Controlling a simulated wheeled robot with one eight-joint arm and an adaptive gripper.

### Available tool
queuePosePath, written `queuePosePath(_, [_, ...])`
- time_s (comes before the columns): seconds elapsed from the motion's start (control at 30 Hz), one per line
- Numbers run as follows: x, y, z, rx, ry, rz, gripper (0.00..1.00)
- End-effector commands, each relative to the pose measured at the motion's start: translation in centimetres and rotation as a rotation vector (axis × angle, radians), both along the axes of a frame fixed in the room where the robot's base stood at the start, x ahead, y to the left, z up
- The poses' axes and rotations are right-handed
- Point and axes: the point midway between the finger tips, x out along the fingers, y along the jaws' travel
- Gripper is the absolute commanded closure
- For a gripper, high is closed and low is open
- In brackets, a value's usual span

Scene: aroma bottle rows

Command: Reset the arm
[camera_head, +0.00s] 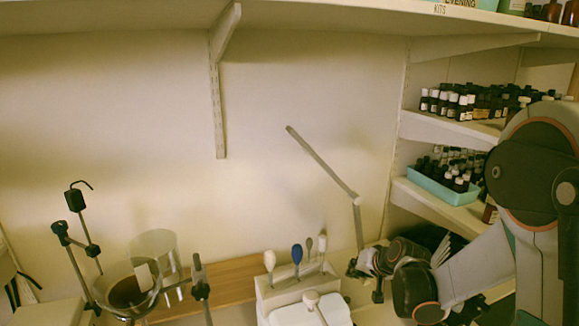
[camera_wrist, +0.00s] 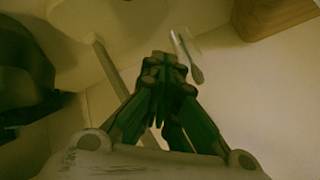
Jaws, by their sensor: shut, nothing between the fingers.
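My gripper (camera_wrist: 168,62) is shut and empty in the wrist view, its green-lit fingers meeting near the middle. In the head view my gripper (camera_head: 354,268) is small, at the lower right of centre, close to the jointed metal lamp-like arm (camera_head: 322,163). My arm reaches in from the right edge of the head view. I cannot tell from the head view whether the gripper touches anything.
Shelves at right hold rows of dark bottles (camera_head: 447,103) and a teal tray (camera_head: 440,187) of bottles. Spoon-like tools, one blue (camera_head: 297,254), stand in a white holder. A glass vessel (camera_head: 128,290) is on a stand at lower left.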

Motion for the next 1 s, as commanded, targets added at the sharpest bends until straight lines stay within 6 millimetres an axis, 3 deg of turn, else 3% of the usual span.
queuePosePath(0.03, [-1.1,0.2,1.6,-0.018,0.003,0.007,1.00])
queuePosePath(0.2, [-4.4,0.7,5.7,-0.079,0.012,0.031,1.00])
queuePosePath(0.5, [-11.4,1.3,11.2,-0.186,0.025,0.072,1.00])
queuePosePath(0.7, [-16.5,1.4,13.7,-0.257,0.033,0.097,1.00])
queuePosePath(1.0, [-24.5,1.2,15.4,-0.363,0.043,0.135,1.00])
